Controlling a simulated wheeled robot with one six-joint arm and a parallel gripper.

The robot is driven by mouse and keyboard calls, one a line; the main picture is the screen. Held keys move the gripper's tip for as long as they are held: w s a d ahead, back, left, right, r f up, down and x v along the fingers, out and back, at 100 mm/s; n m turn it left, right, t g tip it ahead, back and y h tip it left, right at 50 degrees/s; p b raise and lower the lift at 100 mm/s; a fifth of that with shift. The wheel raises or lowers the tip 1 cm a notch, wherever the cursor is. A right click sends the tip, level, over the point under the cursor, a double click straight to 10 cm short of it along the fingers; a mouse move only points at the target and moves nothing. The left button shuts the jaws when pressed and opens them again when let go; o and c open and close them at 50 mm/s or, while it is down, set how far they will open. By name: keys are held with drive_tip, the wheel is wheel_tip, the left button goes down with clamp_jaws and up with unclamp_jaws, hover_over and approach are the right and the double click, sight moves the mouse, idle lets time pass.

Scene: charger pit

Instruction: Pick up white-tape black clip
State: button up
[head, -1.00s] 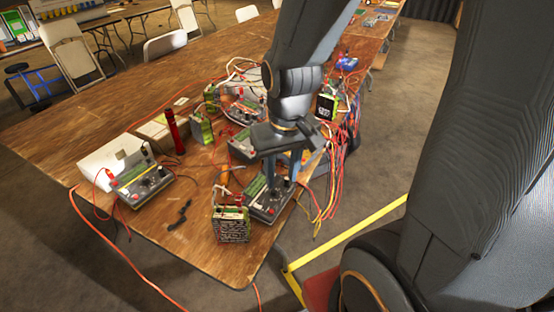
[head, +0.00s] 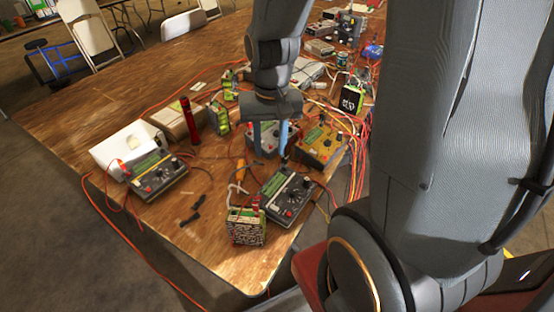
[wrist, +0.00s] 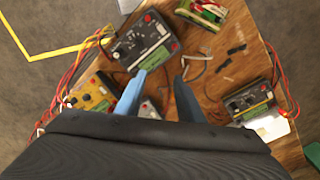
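My gripper (head: 270,150) is open and empty, pointing down over the table's chargers. In the wrist view its blue and dark fingertips (wrist: 162,68) stand apart beside a grey charger (wrist: 145,40). In the head view that charger (head: 287,194) is at the table's front right. Small black pieces, perhaps clips, lie on bare wood (head: 193,212), left of my gripper; they also show in the wrist view (wrist: 236,49). I cannot make out white tape on them. Other leads and clips around the chargers are too small to tell apart.
A green battery pack (head: 246,227) stands at the front corner. Another charger (head: 158,178) sits by a white box (head: 125,148) and a red cylinder (head: 190,122). A yellow charger (head: 320,145) and tangled red cables crowd the right edge. The left tabletop is mostly clear.

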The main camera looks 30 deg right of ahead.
sight(285, 155)
drive_tip(key=w+d+f+m, duration=0.1)
drive_tip(key=w+d+m, duration=0.1)
drive_tip(key=w+d+f+m, duration=0.2)
drive_tip(key=m, duration=0.1)
drive_tip(key=w+d+f+m+g+p, duration=0.1)
drive_tip(key=w+d+m, duration=0.1)
drive_tip(key=d, duration=0.1)
drive_tip(key=shift+w+f+m, duration=0.4)
drive_tip(key=shift+w+d+f, duration=0.1)
drive_tip(key=shift+d+f, duration=0.05)
drive_tip(key=shift+f, duration=0.1)
drive_tip(key=shift+m, duration=0.3)
drive_tip(key=shift+s+d+f+p, duration=0.15)
drive_tip(key=shift+f+p, duration=0.55)
drive_tip(key=shift+f, duration=1.2)
drive_tip(key=shift+s+a+f+p, duration=0.15)
drive_tip(key=shift+f+p, duration=0.55)
drive_tip(key=shift+f, duration=1.15)
drive_tip(key=shift+d, duration=0.1)
drive_tip(key=shift+c, duration=0.4)
drive_tip(key=shift+s, duration=0.1)
clamp_jaws()
